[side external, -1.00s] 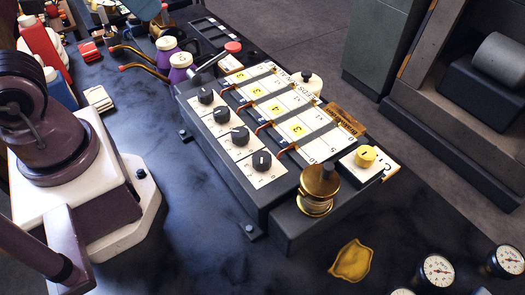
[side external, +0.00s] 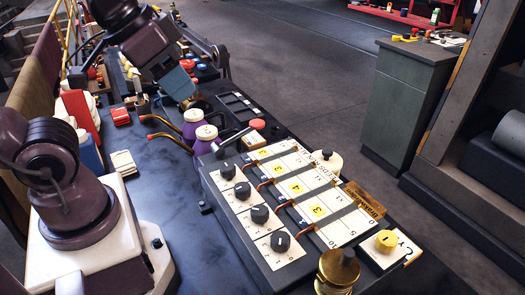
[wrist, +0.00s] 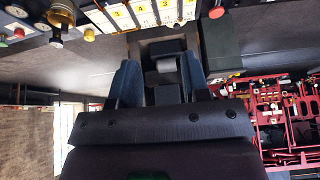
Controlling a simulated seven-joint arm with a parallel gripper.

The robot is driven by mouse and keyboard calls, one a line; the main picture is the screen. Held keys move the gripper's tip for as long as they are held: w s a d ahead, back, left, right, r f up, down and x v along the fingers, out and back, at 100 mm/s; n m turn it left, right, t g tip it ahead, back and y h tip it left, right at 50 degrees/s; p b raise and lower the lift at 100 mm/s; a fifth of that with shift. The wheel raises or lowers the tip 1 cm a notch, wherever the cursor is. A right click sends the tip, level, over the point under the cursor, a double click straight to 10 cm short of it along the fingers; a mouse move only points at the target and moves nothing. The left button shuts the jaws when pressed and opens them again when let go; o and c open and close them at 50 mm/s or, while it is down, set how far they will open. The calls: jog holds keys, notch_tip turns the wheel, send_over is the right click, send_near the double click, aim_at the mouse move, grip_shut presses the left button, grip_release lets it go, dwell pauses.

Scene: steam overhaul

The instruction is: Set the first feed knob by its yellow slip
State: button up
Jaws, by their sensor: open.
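The feed panel (side external: 235,222) carries a row of black knobs, each on a white dial plate. The far-end knob (side external: 228,170) and the near-end knob (side external: 280,241) both have white pointer marks; their exact settings are too small to read. Yellow slips lie on white strips beside the knobs. The far-end slip (side external: 263,152) seems to show 3, and the near-end slip (side external: 318,210) shows 3. My gripper (side external: 180,92) hangs beyond the panel's far end, above the purple bottles, apart from the knobs. In the wrist view my gripper (wrist: 162,78) has its fingers spread, with nothing between them.
Purple bottles (side external: 193,122) with copper spouts and a red button (side external: 257,125) stand near the panel's far end. A brass fitting (side external: 338,268) and a yellow knob (side external: 386,241) are at the near end. The dark tabletop left of the panel is mostly clear.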

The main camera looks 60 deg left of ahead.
jog(key=o, duration=0.3)
jog(key=shift+o, duration=0.2)
jog(key=n+g, duration=0.6)
jog(key=n, duration=0.4)
send_near(281, 238)
notch_tip(281, 238, down, 10)
jog(key=shift+s+r, duration=0.15)
jog(key=c, duration=0.9)
